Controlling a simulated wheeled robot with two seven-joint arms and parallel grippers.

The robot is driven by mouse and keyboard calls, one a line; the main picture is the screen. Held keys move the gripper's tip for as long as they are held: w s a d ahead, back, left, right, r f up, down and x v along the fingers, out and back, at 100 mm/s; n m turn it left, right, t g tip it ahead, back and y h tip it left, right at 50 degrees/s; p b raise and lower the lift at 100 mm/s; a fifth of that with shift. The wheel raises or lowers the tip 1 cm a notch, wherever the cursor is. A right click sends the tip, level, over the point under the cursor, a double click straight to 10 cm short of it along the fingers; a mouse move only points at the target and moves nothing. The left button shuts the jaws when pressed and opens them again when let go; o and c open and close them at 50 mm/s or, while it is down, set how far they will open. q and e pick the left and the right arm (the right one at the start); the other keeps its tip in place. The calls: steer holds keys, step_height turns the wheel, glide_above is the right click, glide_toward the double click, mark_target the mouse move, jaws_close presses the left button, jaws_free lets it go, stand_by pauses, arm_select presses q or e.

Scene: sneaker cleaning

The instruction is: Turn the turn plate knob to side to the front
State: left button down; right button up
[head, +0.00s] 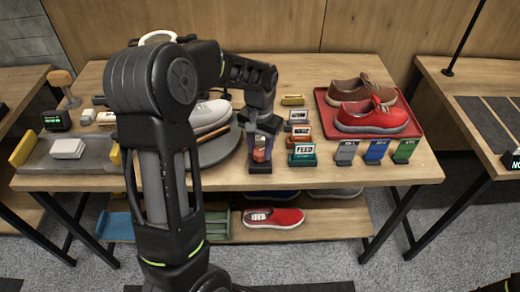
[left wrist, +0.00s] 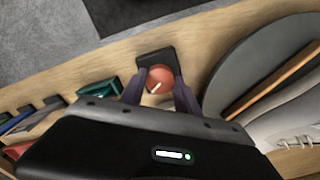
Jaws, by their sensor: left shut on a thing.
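A red round knob (head: 260,154) stands on a small black base near the front edge of the wooden table. My left gripper (head: 260,148) points down over it and is shut on it. In the left wrist view the red knob (left wrist: 159,79), with a pale pointer mark, sits between the two fingers (left wrist: 160,90) on its black base (left wrist: 154,57). A grey turn plate (head: 222,152) lies to the left of the knob and carries a light grey sneaker (head: 208,116). My arm hides part of the plate and sneaker. My right gripper is not seen.
A red tray (head: 412,127) with a brown sneaker (head: 362,90) and a red sneaker (head: 372,115) is at the right. A lower shelf holds a red shoe (head: 273,217).

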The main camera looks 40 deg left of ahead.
mark_target(260, 151)
arm_select(q)
steer(key=m+b, duration=0.1)
steer(key=m, duration=0.5)
steer(key=shift+m, duration=0.3)
stand_by(0.4)
steer(key=c, duration=0.9)
jaws_free()
steer(key=shift+r, duration=0.1)
step_height(260, 151, up, 8)
steer(key=shift+f+b, duration=0.2)
steer(key=shift+b, duration=0.25)
